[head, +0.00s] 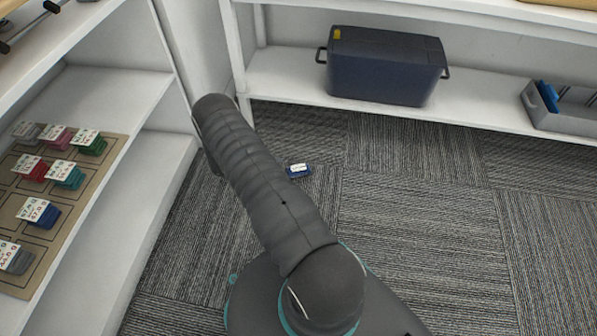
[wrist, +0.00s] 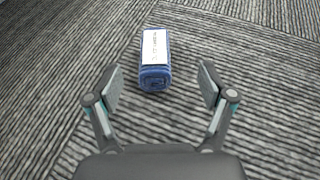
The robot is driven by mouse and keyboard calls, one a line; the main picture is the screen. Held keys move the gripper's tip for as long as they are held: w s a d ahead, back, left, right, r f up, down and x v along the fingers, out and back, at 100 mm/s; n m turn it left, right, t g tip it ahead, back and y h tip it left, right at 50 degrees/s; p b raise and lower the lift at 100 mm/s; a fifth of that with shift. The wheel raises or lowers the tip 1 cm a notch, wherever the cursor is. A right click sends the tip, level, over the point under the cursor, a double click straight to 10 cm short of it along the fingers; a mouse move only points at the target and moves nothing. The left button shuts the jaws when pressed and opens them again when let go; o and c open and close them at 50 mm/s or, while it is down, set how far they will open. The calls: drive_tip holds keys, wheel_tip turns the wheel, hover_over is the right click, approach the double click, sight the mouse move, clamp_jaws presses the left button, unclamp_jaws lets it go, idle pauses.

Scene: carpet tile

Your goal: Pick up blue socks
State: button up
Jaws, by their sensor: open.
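A rolled pair of blue socks (wrist: 154,78) with a white label lies on the grey carpet in the wrist view, just ahead of my gripper (wrist: 160,86). My gripper is open and empty, one finger to each side of the near end of the socks, with gaps on both sides. In the head view, the blue socks (head: 299,171) lie on the floor beside my arm, which hides the gripper there. Another blue pair (head: 40,212) with a white label sits on the left shelf mat.
A brown mat (head: 62,240) with several labelled sock bundles covers part of the left shelf (head: 120,95). A dark blue bin (head: 385,68) and a grey tray (head: 560,108) stand on the low back shelf (head: 285,78). The carpet at right is clear.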

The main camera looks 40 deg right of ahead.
sight(296, 168)
drive_tip(key=shift+w+x, duration=0.2)
drive_tip(key=shift+x, duration=1.75)
drive_tip(key=shift+w+x, duration=0.15)
drive_tip(key=shift+x, duration=1.8)
drive_tip(key=shift+f, duration=0.2)
drive_tip(key=c, duration=1.2)
drive_tip(key=shift+d, duration=0.1)
drive_tip(key=shift+c, duration=0.3)
